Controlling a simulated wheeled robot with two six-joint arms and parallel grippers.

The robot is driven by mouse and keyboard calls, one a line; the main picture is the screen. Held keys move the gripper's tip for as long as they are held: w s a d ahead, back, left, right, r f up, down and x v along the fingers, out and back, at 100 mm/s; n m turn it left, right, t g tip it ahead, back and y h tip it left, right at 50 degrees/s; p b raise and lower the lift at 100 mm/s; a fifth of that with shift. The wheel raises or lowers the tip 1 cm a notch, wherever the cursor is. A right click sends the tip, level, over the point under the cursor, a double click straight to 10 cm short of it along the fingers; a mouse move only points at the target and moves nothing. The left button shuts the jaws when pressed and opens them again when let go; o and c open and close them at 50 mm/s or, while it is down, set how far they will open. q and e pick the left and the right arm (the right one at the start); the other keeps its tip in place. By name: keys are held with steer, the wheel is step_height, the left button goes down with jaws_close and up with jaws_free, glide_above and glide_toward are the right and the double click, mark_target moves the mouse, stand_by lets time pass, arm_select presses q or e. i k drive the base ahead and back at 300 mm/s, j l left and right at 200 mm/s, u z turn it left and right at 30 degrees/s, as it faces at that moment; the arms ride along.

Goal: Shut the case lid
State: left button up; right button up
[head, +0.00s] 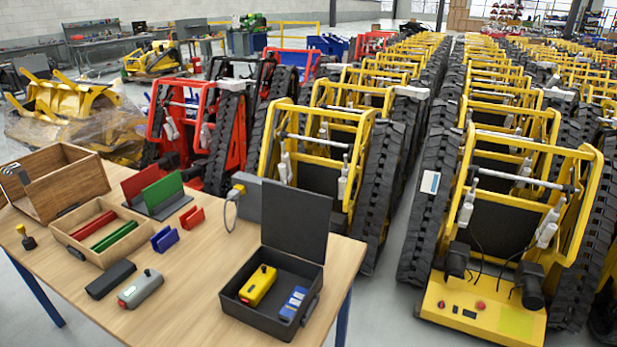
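A black case (233,308) stands near the front right of the wooden table. Its flat lid (296,220) stands open, upright at the back of the case. Inside the case lie a yellow device (258,286) on the left and a blue block (293,303) on the right. A small latch or handle shows on the case's right side. Neither of my grippers shows in the head view.
On the wooden table (185,320) are an open wooden box (75,187), a wooden tray (113,257) with red and green bars, a dark block (110,279) and a grey device (141,289). A grey box (246,196) with a cable sits behind the lid. Yellow tracked carriers stand right.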

mark_target(295, 222)
steer(key=u, duration=0.45)
steer(key=l+u, duration=0.15)
steer(key=u, duration=0.3)
steer(key=i+l+u, duration=0.1)
steer(key=u, duration=0.4)
steer(key=l+u, duration=0.25)
steer(key=l, duration=0.15)
steer(key=l+u, duration=0.2)
steer(key=l, duration=0.2)
steer(key=k+l+u, duration=0.1)
steer(key=l+u, duration=0.15)
steer(key=l, duration=0.15)
steer(key=k+l+u, duration=0.2)
steer(key=l, duration=0.2)
steer(key=l+u, duration=0.25)
steer(key=k+l+u, duration=0.2)
steer(key=l, duration=0.25)
